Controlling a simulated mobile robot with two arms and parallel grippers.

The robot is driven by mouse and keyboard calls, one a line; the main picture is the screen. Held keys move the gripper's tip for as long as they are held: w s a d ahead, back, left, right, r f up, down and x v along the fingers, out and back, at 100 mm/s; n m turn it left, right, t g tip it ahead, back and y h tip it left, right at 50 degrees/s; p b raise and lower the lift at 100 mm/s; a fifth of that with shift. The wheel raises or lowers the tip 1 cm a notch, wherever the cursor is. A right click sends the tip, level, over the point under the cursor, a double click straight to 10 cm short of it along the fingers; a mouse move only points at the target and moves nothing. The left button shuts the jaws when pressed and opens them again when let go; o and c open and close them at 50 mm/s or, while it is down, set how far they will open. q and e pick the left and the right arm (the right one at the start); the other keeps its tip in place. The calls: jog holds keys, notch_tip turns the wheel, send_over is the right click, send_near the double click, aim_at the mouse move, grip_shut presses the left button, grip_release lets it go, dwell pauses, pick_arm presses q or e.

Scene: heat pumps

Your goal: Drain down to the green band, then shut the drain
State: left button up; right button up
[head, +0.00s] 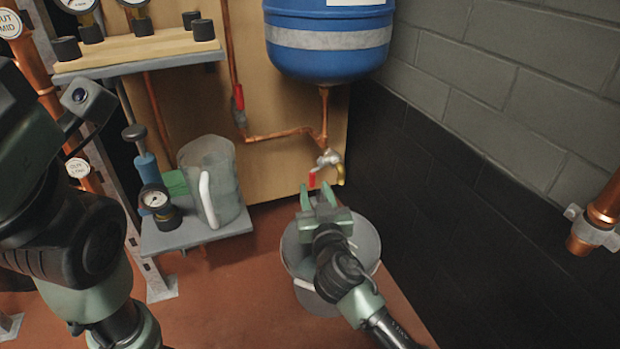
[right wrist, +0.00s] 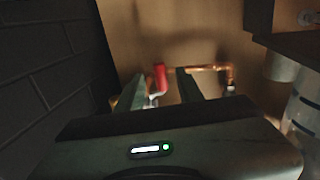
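The drain valve (head: 328,160) hangs at the end of copper pipe below the blue tank (head: 325,45). Its red lever (head: 312,179) points down; a yellow piece (head: 341,172) sits to its right. My right gripper (head: 318,193) is open just below and in front of the lever. In the right wrist view the red lever (right wrist: 160,78) shows between the spread fingers, apparently beyond them; contact cannot be told. A round gauge (head: 155,199) stands on the low shelf; two others (head: 77,4) (head: 134,2) are cut off at the top. I cannot make out a green band. My left gripper is out of view.
A grey bucket (head: 366,240) stands on the floor under the valve, partly hidden by my right arm. A clear jug (head: 222,170) and a blue hand pump (head: 149,168) are on the low shelf (head: 185,238). A block wall (head: 520,130) bounds the right side.

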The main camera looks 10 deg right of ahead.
aim_at(313, 183)
jog(key=w+b, duration=0.3)
jog(key=w, duration=0.3)
jog(key=shift+w+a, duration=0.1)
jog(key=shift+a, duration=0.1)
jog(key=shift+w+b, duration=0.35)
jog(key=shift+w, duration=0.2)
jog(key=shift+r, duration=0.1)
grip_shut()
